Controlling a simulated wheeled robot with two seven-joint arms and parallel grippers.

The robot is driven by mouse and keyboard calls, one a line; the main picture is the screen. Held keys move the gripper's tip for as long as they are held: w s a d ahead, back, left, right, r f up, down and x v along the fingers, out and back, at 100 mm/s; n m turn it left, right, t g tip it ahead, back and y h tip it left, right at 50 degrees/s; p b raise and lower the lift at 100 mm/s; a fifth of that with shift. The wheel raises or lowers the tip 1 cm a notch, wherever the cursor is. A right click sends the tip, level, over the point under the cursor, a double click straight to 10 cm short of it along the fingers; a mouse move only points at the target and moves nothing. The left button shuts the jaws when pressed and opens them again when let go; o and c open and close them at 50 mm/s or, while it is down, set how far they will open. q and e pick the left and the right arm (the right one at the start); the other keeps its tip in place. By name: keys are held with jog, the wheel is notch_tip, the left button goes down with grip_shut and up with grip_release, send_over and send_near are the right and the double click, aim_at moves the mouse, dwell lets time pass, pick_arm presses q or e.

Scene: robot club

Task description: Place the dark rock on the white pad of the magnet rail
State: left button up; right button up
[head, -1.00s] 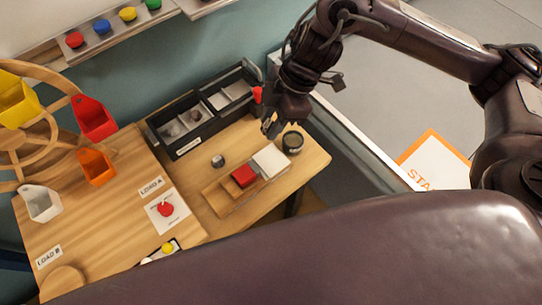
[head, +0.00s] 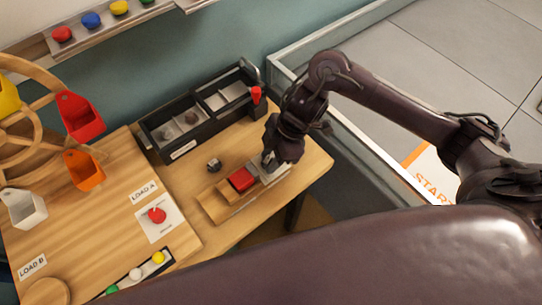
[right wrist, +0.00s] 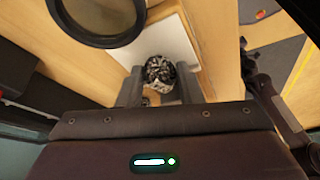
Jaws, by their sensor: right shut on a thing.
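The dark rock (right wrist: 158,70), black and grey and rough, sits between the two fingers of my right gripper (right wrist: 158,88) in the right wrist view; the gripper is shut on it. The white pad (right wrist: 178,42) lies directly beneath the rock; I cannot tell whether they touch. In the head view my right gripper (head: 268,160) is over the white pad (head: 272,174) at the right end of the wooden magnet rail (head: 213,206), and it hides the rock. A red block (head: 241,179) sits on the rail beside the pad. My left gripper is not in view.
A black divided tray (head: 190,135) stands behind. The wheel with coloured cups (head: 78,115) is at the left.

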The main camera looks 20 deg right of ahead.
jog(key=shift+f, duration=0.15)
jog(key=o, duration=1)
jog(key=shift+o, duration=0.2)
jog(key=p+v, duration=0.2)
jog(key=v, duration=1)
jog(key=shift+r+p, duration=0.25)
jog(key=shift+p, duration=0.05)
jog(key=shift+s, duration=0.1)
